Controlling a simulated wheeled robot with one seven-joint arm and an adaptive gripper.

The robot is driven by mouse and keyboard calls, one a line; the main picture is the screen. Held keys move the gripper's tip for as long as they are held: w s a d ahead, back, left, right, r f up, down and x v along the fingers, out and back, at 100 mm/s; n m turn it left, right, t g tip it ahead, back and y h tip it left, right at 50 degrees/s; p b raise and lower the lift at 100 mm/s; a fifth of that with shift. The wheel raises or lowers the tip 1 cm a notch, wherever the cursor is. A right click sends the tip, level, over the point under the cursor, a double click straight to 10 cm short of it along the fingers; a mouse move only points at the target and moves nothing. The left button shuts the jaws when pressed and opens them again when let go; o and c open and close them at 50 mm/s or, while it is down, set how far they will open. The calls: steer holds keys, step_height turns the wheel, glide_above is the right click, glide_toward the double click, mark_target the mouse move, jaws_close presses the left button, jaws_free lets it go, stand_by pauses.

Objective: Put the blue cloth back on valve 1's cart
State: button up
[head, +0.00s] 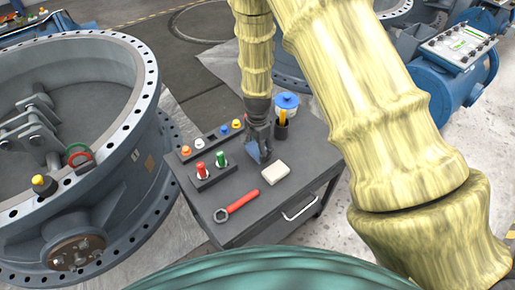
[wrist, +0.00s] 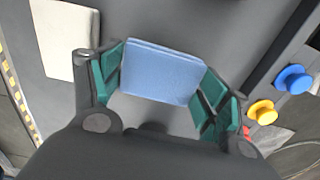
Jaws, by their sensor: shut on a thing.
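The blue cloth (wrist: 162,72) is a folded pale-blue pad between the green-padded fingers of my gripper (wrist: 160,88) in the wrist view. In the head view my gripper (head: 260,143) points down over the dark grey cart top (head: 285,205), shut on the cloth (head: 254,152). The cloth is at or just above the cart's surface; I cannot tell whether it touches. The cart stands beside a large grey butterfly valve (head: 80,120). No valve number is readable.
On the cart are a cream block (head: 275,173), a red wrench (head: 236,204), red and green bottles in a holder (head: 213,172), a rail with coloured knobs (head: 211,139), a blue-lidded tub (head: 286,103) and a dark cup (head: 281,128).

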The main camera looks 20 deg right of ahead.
steer(key=shift+f, duration=0.5)
steer(key=shift+f, duration=0.15)
steer(key=o, duration=1.1)
step_height(320, 180, up, 12)
steer(key=shift+r+b, duration=0.2)
steer(key=shift+b, duration=0.4)
